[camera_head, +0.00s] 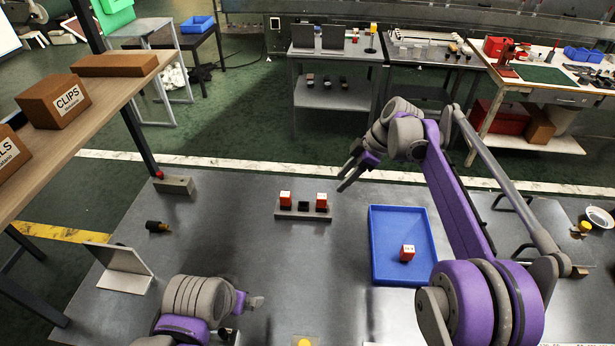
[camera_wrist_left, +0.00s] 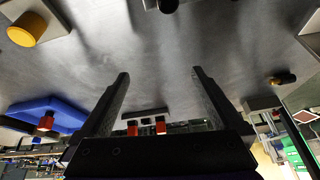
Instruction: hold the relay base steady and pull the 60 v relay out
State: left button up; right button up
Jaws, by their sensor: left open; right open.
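The relay base (camera_head: 290,214) is a grey strip on the metal table, with two red relays with white tops, a left one (camera_head: 286,198) and a right one (camera_head: 321,200), and a dark empty socket (camera_head: 304,206) between them. Their voltage labels are too small to read. My right gripper (camera_head: 345,180) is open and empty, above and right of the base. My left gripper (camera_head: 252,302) is open, in front of the base and to its left, apart from it. In the left wrist view the base (camera_wrist_left: 145,113) shows beyond the open fingers (camera_wrist_left: 160,74).
A blue tray (camera_head: 388,279) right of the base holds another red relay (camera_head: 407,254). A bracket (camera_head: 122,266) and a black bottle-like object (camera_head: 157,226) are at left. A yellow button (camera_head: 304,342) is at the front edge. Table between left gripper and base is clear.

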pick_arm(q)
jog(key=w+d+r+m+g, duration=0.1)
jog(key=w+r+m, duration=0.35)
jog(key=w, duration=0.45)
jog(key=m+g, duration=0.4)
jog(key=m, duration=0.8)
send_near(289, 205)
jog(key=shift+w+f, duration=0.25)
jog(key=shift+w, duration=0.35)
jog(key=shift+w+f, duration=0.1)
jog(key=shift+f, duration=0.4)
notch_tip(289, 205, down, 10)
jog(key=shift+r, duration=0.1)
